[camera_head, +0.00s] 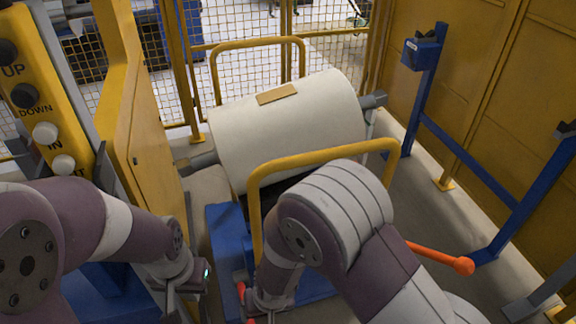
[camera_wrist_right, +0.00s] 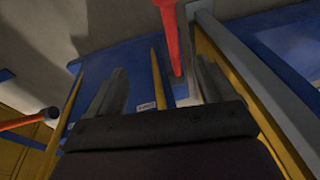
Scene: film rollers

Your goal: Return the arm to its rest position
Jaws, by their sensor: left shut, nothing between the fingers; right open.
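My left arm comes in from the left, and its gripper (camera_head: 172,304) points down near the bottom edge, shut and empty. My right arm bends across the lower middle, and its gripper is partly cut off at the bottom of the head view. In the right wrist view my right gripper (camera_wrist_right: 160,85) is open, its two grey fingers spread apart. A red lever (camera_wrist_right: 171,38) shows in the gap between them, and no hold on it is visible. A large white film roll (camera_head: 285,130) with a tan label lies on its shaft beyond both arms.
A yellow tubular frame (camera_head: 325,156) stands close to my right arm. An orange-tipped handle (camera_head: 462,265) sticks out at right. A yellow button panel (camera_head: 45,100) stands at left. Yellow mesh fencing, yellow walls and a blue post (camera_head: 424,90) enclose the area. Grey floor is open at right.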

